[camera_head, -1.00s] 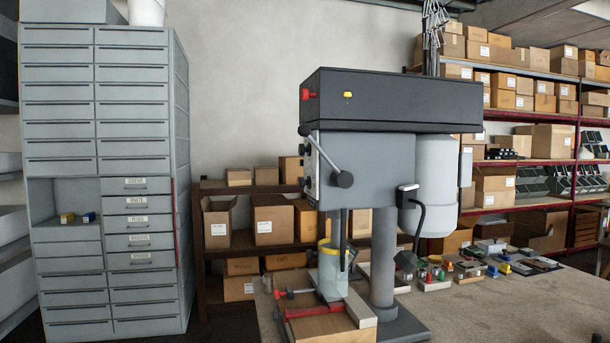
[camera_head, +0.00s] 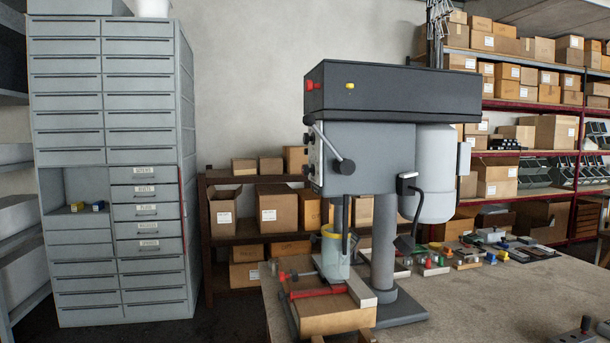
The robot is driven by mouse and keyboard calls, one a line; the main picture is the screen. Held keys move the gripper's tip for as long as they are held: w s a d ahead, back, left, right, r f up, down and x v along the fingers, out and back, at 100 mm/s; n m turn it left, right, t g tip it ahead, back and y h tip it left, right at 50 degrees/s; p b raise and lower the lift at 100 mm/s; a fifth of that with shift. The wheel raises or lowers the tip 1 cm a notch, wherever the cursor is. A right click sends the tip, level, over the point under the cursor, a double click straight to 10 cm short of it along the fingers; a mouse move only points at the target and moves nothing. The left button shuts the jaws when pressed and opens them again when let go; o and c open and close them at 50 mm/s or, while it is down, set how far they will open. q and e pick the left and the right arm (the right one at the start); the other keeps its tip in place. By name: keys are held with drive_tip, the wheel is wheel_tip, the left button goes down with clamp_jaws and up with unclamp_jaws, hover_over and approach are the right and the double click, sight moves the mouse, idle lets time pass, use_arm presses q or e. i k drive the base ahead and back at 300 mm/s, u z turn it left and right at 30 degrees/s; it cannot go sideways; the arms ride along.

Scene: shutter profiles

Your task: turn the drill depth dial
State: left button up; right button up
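The grey drill press (camera_head: 370,155) stands on the workbench, right of the picture's middle. Its dark top housing (camera_head: 392,88) carries a red button (camera_head: 312,85) and a small yellow one (camera_head: 350,86). Several small dark knobs (camera_head: 308,167) sit on the head's left face, seen edge-on; I cannot tell which is the depth dial. A lever with a dark ball (camera_head: 345,166) hangs in front of the head. A clear guard with a yellow rim (camera_head: 335,252) surrounds the drill area. Neither of my grippers shows in this view.
The workbench (camera_head: 480,305) is mostly bare at the front right. A red clamp (camera_head: 318,292) and a wooden block (camera_head: 330,315) lie at the drill's base. Small parts (camera_head: 465,252) lie behind. A grey drawer cabinet (camera_head: 112,170) stands left; boxed shelves (camera_head: 520,100) stand behind right.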

sight(306, 170)
drive_tip(key=z, duration=0.5)
drive_tip(key=k, duration=0.2)
drive_tip(key=u, duration=2)
drive_tip(key=i, duration=1.4)
drive_tip(key=z, duration=0.65)
drive_tip(key=i, duration=1.05)
drive_tip(key=z, duration=1.1)
